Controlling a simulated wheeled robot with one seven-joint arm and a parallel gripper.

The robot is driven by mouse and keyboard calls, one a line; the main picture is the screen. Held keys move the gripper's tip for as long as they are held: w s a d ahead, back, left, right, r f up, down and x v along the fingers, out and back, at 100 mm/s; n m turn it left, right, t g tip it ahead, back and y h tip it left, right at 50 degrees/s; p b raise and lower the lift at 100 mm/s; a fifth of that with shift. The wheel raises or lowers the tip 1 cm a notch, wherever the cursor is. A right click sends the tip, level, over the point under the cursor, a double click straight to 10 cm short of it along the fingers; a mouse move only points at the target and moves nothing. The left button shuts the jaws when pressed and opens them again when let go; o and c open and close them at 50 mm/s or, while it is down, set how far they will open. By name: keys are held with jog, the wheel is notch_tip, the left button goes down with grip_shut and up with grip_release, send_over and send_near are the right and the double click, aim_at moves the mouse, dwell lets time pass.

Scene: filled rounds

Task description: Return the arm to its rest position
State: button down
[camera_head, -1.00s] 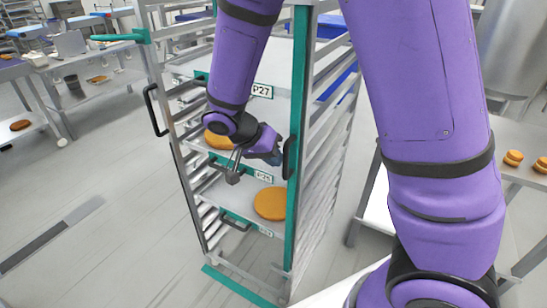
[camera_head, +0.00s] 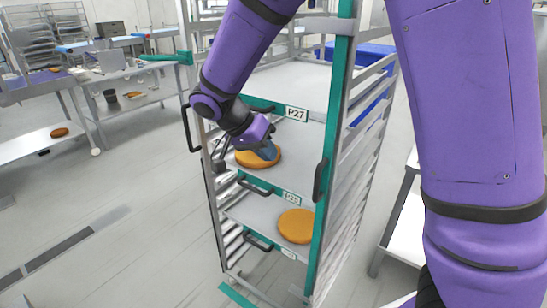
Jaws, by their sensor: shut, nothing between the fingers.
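My purple arm comes down from the top of the view in front of a tall rack. An orange-brown round (camera_head: 252,159) lies on the tray below the P27 label, partly covered by my wrist. Another round (camera_head: 296,226) lies on the tray below that one, clear of my gripper.
The rack (camera_head: 320,190) has teal-edged posts, dark handles and a top tray labelled P27 (camera_head: 296,114). Tables (camera_head: 40,144) with a round and containers stand at left. A white surface (camera_head: 405,230) stands right of the rack. Floor at left is open.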

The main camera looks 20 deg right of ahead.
dwell(0.4)
jog(key=s+d+r+n+t+y, duration=0.1)
jog(key=s+d+r+n+y, duration=0.35)
jog(key=s+d+r, duration=0.5)
jog(key=s+d+r+n+t+y, duration=0.1)
jog(key=s+r+n+t, duration=0.1)
jog(key=s, duration=0.4)
jog(key=s+d+r+n+t+y, duration=0.2)
jog(key=s+r+n+t, duration=0.1)
jog(key=s, duration=0.4)
jog(key=shift+s+d, duration=0.15)
jog(key=shift+s, duration=0.1)
